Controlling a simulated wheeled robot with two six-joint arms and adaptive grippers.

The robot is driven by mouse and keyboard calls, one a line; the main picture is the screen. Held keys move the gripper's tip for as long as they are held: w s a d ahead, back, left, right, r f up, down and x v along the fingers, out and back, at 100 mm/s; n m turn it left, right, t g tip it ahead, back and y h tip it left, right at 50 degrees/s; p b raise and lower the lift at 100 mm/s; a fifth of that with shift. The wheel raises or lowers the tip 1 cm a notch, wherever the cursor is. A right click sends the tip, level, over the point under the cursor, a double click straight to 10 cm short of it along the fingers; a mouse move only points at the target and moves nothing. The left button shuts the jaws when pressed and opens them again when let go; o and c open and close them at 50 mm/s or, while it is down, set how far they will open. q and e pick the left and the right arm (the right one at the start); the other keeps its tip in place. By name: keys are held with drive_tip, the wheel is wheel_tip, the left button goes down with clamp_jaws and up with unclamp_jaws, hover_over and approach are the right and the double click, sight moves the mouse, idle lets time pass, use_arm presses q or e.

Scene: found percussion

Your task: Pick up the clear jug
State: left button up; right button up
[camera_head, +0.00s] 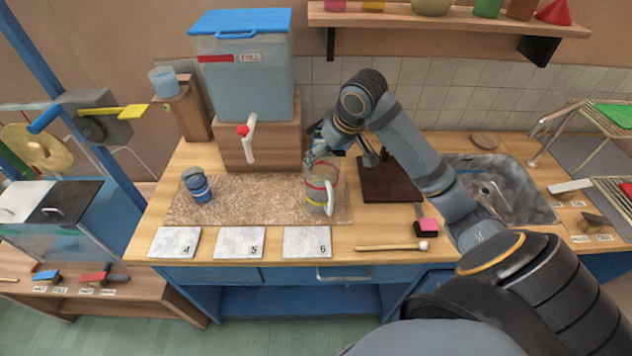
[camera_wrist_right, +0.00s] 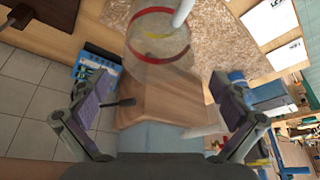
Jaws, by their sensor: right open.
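The clear jug (camera_head: 318,184) stands on the speckled mat (camera_head: 250,208), with red and yellow bands and a white handle on its near right side. In the wrist view the jug (camera_wrist_right: 155,48) shows just beyond the fingers, roughly between their lines. My right gripper (camera_head: 318,148) is at the jug's back rim, partly hidden by its own wrist. In the wrist view the right gripper (camera_wrist_right: 158,92) is open, with a finger on each side and nothing held. Whether a finger touches the jug I cannot tell. My left gripper is not in view.
A blue cup (camera_head: 198,187) stands on the mat's left. A blue-lidded dispenser (camera_head: 243,75) with a white tap stands behind on a wooden block (camera_head: 262,150). White tiles (camera_head: 307,242) numbered 4, 5 and 6 lie in front. A dark brown board (camera_head: 392,182) and sink (camera_head: 497,192) are right.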

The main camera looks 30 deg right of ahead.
sight(321, 174)
drive_tip(key=x, duration=0.3)
drive_tip(key=p+x, duration=0.1)
drive_tip(key=x, duration=0.6)
drive_tip(key=shift+s+d+f, duration=0.1)
drive_tip(key=shift+s+f, duration=0.1)
drive_tip(key=shift+s, duration=0.05)
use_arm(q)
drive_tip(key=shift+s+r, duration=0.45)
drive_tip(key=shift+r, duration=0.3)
use_arm(e)
drive_tip(key=c, duration=1)
drive_tip(key=shift+c, duration=0.2)
